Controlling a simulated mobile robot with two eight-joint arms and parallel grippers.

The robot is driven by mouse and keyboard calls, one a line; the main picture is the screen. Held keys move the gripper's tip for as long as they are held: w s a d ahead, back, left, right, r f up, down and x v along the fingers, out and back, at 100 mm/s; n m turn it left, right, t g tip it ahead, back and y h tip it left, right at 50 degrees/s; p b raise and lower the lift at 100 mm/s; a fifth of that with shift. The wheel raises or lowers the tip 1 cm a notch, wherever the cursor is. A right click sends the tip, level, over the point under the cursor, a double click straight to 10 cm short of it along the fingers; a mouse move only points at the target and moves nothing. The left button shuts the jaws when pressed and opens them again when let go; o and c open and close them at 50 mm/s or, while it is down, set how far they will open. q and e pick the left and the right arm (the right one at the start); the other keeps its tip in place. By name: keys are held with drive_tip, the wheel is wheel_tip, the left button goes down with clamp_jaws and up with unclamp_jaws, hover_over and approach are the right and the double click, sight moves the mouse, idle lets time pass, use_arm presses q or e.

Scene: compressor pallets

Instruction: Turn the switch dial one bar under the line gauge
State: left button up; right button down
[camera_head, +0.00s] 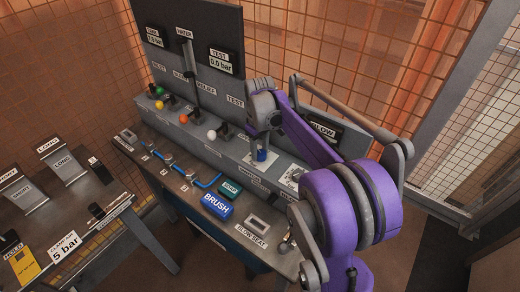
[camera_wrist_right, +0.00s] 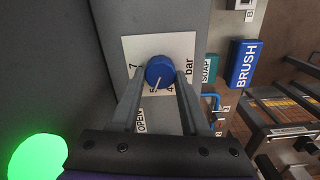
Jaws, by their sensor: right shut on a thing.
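The blue switch dial (camera_wrist_right: 160,71) sits on a white scale plate (camera_wrist_right: 130,47) with figures such as 7, 5 and 4 and the word bar. Its pale pointer line points down in the wrist view, near the 5. My right gripper (camera_wrist_right: 162,84) is shut on the dial, one finger on each side. In the head view, the dial (camera_head: 261,155) shows under my right gripper (camera_head: 262,143). The line gauge (camera_head: 154,37) at the upper left of the panel seems to read about 7 bar, but its digits are small. My left gripper is not in view.
The test gauge (camera_head: 220,62) reads 0.0 bar. Several coloured-knob valves, one with an orange knob (camera_head: 183,118), line the bench left of the dial. Blue BRUSH (camera_head: 217,205) and green SOAP (camera_head: 230,189) blocks lie in front. A mesh fence (camera_head: 340,40) stands behind.

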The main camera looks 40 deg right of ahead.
sight(259, 153)
drive_tip(key=shift+n, duration=0.4)
drive_tip(key=shift+c, duration=1.9)
unclamp_jaws()
wheel_tip(259, 153, up, 11)
drive_tip(key=shift+p, duration=0.3)
drive_tip(key=shift+a+f, duration=0.1)
drive_tip(key=s+a+f+m+t, duration=0.1)
drive_tip(key=s+a+f+t, duration=0.1)
drive_tip(key=s+a+f, duration=0.5)
drive_tip(key=s+a+f+m+t, duration=0.1)
drive_tip(key=s+a+f+t, duration=0.2)
drive_tip(key=s+a+f, duration=0.4)
drive_tip(key=s+a, duration=0.5)
drive_tip(key=shift+s, duration=0.25)
